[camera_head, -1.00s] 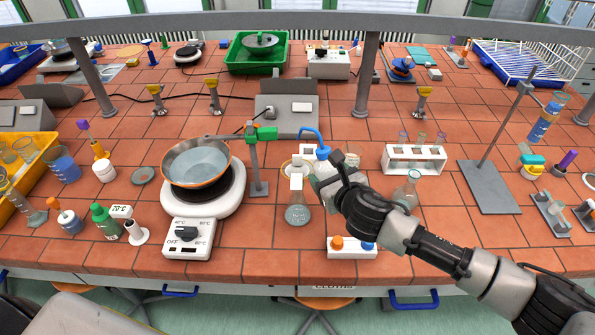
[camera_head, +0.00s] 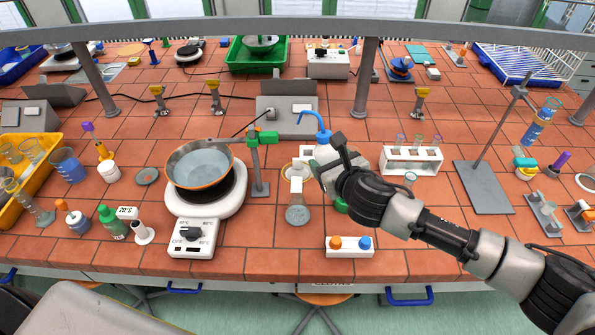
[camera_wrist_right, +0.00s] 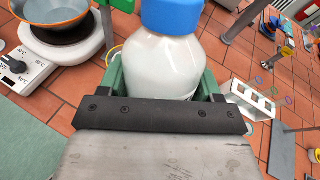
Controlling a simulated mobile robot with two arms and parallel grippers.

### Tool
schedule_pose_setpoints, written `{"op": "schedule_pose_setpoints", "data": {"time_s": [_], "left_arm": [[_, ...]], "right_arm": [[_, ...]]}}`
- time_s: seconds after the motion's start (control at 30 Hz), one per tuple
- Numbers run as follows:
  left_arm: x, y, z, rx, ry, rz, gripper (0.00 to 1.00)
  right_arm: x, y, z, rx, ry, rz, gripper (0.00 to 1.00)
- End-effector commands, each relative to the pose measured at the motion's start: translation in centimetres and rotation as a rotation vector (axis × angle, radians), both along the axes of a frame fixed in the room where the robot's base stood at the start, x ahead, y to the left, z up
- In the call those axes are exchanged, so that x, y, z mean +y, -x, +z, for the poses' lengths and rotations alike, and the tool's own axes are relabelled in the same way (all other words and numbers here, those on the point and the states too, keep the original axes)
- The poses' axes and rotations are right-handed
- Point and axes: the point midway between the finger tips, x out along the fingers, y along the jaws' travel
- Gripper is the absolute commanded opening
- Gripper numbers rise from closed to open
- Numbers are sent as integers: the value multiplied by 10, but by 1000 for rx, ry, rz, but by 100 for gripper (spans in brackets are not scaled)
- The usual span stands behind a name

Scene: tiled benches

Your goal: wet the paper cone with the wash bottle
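The wash bottle (camera_head: 324,152) is white with a blue cap and a bent blue spout pointing left. My right gripper (camera_head: 338,172) is shut on it; in the right wrist view the bottle (camera_wrist_right: 160,65) sits upright between the green fingers (camera_wrist_right: 162,85). A conical flask (camera_head: 298,214) stands just left of the gripper. A white piece, seemingly the paper cone (camera_head: 297,170), shows at its top; its exact fit is unclear. The spout is above and slightly right of it, apart from it. My left gripper is not in view.
A hot plate (camera_head: 192,235) with a copper-rimmed pan (camera_head: 201,165) and a stand with a green clamp (camera_head: 263,137) are to the left. A test-tube rack (camera_head: 411,160) is to the right. A white block (camera_head: 349,247) with orange and blue stoppers lies in front.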

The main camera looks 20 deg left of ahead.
Motion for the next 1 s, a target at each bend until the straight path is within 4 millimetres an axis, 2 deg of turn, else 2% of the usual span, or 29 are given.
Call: {"op": "schedule_pose_setpoints", "data": {"time_s": [0.53, 1.0], "left_arm": [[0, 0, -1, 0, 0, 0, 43], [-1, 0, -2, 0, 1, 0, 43]], "right_arm": [[0, 0, 55, -4, 0, 1, 60], [0, -1, 60, -3, -1, 7, 60]]}}
